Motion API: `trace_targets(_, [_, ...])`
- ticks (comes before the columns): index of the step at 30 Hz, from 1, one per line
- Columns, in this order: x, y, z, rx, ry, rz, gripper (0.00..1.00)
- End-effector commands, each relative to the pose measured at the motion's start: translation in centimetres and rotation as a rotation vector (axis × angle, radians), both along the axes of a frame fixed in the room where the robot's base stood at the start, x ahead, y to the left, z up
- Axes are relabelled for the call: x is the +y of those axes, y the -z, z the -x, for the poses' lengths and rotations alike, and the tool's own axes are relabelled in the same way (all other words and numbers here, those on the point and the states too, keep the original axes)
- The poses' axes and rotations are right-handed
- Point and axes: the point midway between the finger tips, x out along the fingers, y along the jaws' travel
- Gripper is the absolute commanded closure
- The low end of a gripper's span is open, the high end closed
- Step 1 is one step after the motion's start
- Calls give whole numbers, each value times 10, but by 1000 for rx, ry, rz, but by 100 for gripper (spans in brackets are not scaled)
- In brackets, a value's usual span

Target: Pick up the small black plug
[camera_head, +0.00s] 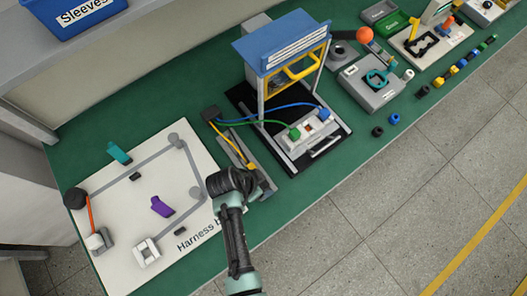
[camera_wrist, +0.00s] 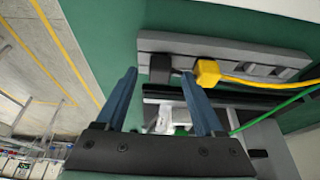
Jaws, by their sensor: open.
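The small black plug (camera_wrist: 160,67) sits in the slotted grey rail (camera_wrist: 275,58) in the wrist view, beside a yellow plug (camera_wrist: 207,73) with a yellow cable. My gripper (camera_wrist: 159,76) is open and empty, with its two blue fingers pointing at the rail. The black plug appears between the fingertips in the picture; I cannot tell how far beyond them it is. In the head view my gripper (camera_head: 262,187) is over the near end of the rail (camera_head: 234,151), and my wrist hides the black plug there. The yellow plug (camera_head: 250,165) shows just above my gripper.
A white harness board (camera_head: 110,215) with posts and small parts lies left. A blue-topped stand (camera_head: 283,42) with a white connector block (camera_head: 308,130) stands right of the rail. Yellow, green and blue cables run between. Bare green bench (camera_head: 330,165) lies at the front right.

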Motion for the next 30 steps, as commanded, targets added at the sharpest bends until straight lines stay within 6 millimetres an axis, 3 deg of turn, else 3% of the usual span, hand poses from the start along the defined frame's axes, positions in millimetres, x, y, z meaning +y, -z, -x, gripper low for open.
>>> trace_targets(10, [-2, 5, -1, -1, 1, -1, 30])
trace_targets(21, [-2, 5, -1, 0, 0, 0, 97])
trace_targets(22, [-2, 5, -1, -1, 0, -1, 100])
trace_targets(30, [-2, 5, -1, -1, 0, -1, 100])
